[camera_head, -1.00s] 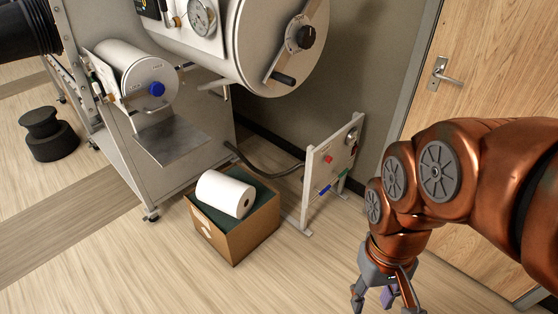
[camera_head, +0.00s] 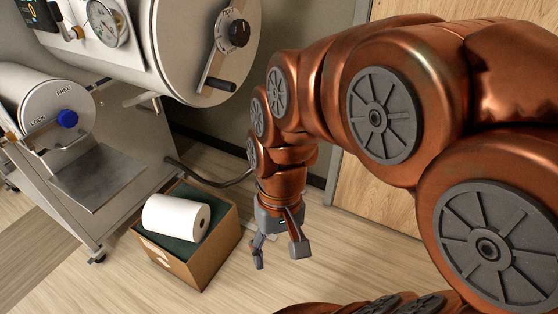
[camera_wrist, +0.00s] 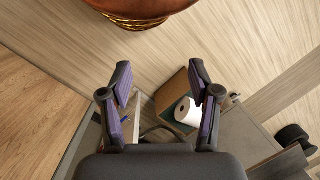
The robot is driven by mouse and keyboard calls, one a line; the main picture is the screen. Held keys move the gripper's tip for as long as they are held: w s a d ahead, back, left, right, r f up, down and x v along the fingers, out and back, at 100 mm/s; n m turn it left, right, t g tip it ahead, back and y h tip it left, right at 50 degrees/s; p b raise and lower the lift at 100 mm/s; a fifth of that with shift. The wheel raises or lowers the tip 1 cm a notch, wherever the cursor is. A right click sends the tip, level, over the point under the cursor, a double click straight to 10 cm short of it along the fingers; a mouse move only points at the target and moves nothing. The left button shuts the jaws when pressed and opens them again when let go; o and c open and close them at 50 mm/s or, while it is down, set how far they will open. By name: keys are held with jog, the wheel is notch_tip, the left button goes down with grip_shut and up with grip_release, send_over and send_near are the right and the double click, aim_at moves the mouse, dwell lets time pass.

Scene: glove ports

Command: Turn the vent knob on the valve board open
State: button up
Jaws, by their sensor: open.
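The valve board is hidden behind my arm in the head view. In the wrist view a thin white upright strip (camera_wrist: 137,108), likely the board's edge, shows between the fingers, close to the left one. The vent knob cannot be made out in either view. My gripper (camera_head: 279,254) hangs pointing down in the head view, to the right of the cardboard box and apart from it. In the wrist view my gripper (camera_wrist: 160,76) has its two fingers spread with nothing between them.
A cardboard box (camera_head: 212,257) with a white roll (camera_head: 176,217) stands on the floor. Left of it is a large glovebox cabinet with a round door (camera_head: 205,50), a blue-knobbed small port (camera_head: 67,118) and a metal shelf (camera_head: 98,180). A wooden door (camera_head: 385,205) stands behind my arm.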

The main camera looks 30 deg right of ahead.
jog(key=w+d+f+m+t+y+b, duration=0.1)
jog(key=w+f+m+t+y+b, duration=0.15)
jog(key=w+f+m+b, duration=0.75)
jog(key=w+d+f+t+y+b, duration=0.1)
jog(key=w+f+y+b, duration=0.3)
jog(key=w, duration=1.4)
jog(key=w+d+f+m+t+y+b, duration=0.3)
jog(key=w+d+f+m+t+b, duration=0.25)
jog(key=w+d+f+b, duration=0.65)
jog(key=w+d+f+m+t+b, duration=0.3)
jog(key=d+f, duration=0.2)
jog(key=d, duration=0.4)
jog(key=w+d+f+m+t+h+b, duration=0.1)
jog(key=w+d+f+m+t+b, duration=0.2)
jog(key=d, duration=0.5)
jog(key=w+d+f+m+t+b, duration=0.2)
jog(key=w+d+f+m, duration=0.15)
jog(key=d+f, duration=0.4)
jog(key=shift+m, duration=0.3)
jog(key=shift+w+a+r+b, duration=0.35)
jog(key=shift+w+a, duration=0.1)
jog(key=shift+w, duration=0.5)
jog(key=shift+w+a+r+b, duration=0.25)
jog(key=shift+w+a, duration=0.25)
jog(key=shift+w, duration=0.5)
jog(key=shift+w+a+r+b, duration=0.25)
jog(key=shift+w+a+b, duration=0.2)
jog(key=shift+w, duration=0.5)
jog(key=shift+c, duration=0.3)
jog(key=c, duration=1.1)
